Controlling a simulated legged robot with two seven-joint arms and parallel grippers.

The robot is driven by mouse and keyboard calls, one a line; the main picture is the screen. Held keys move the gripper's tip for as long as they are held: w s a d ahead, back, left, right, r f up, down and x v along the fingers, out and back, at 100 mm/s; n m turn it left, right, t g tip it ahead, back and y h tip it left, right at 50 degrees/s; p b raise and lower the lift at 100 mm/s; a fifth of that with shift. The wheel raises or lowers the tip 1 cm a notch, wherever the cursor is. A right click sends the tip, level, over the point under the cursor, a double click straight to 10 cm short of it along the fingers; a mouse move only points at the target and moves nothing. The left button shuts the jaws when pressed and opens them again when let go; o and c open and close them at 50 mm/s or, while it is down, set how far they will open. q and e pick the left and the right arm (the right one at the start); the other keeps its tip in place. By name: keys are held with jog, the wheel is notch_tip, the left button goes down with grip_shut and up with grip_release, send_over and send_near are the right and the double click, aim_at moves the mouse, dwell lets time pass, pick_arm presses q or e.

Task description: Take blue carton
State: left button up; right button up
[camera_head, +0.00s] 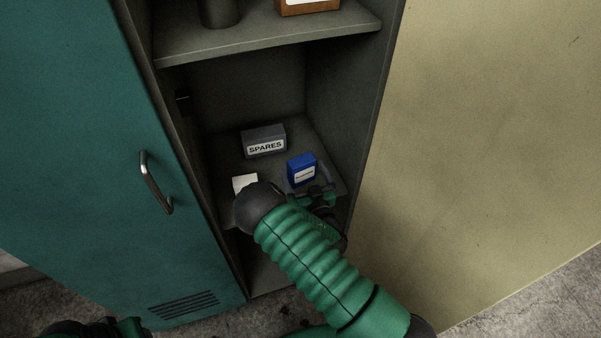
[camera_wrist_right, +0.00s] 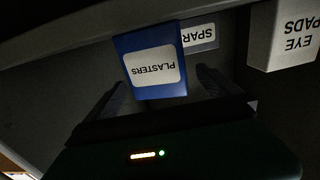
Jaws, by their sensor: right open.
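The blue carton (camera_head: 301,170) stands upright on the middle shelf of the open cabinet. In the right wrist view the carton (camera_wrist_right: 152,62) appears upside down, with a white label reading PLASTERS. My right gripper (camera_head: 318,190) is open at the carton's near side. In the wrist view the right gripper's fingers (camera_wrist_right: 162,82) flank the carton to left and right, with gaps visible; I cannot tell how far they reach around it. A dark and green part of my left arm shows at the bottom left; its jaws cannot be made out.
A grey SPARES box (camera_head: 264,140) stands behind and left of the carton. A white EYE PADS box (camera_wrist_right: 287,36) stands left of it in the head view, partly behind my right arm. The teal door (camera_head: 85,150) is open at left. An upper shelf (camera_head: 265,36) hangs above.

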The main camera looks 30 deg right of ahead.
jog(key=shift+w+d+f, duration=0.1)
jog(key=shift+w+d, duration=0.25)
jog(key=shift+w, duration=0.25)
jog(key=shift+w+d+f, duration=0.1)
jog(key=shift+w+d, duration=0.2)
jog(key=shift+w, duration=0.25)
jog(key=shift+a+r, duration=0.2)
jog(key=shift+a, duration=0.2)
jog(key=shift+a+r, duration=0.1)
jog(key=shift+a, duration=0.15)
jog(key=shift+c, duration=0.8)
jog(key=shift+a, duration=0.1)
jog(key=shift+c, duration=1.2)
jog(key=shift+d, duration=0.4)
jog(key=c, duration=0.9)
jog(key=shift+a, duration=0.1)
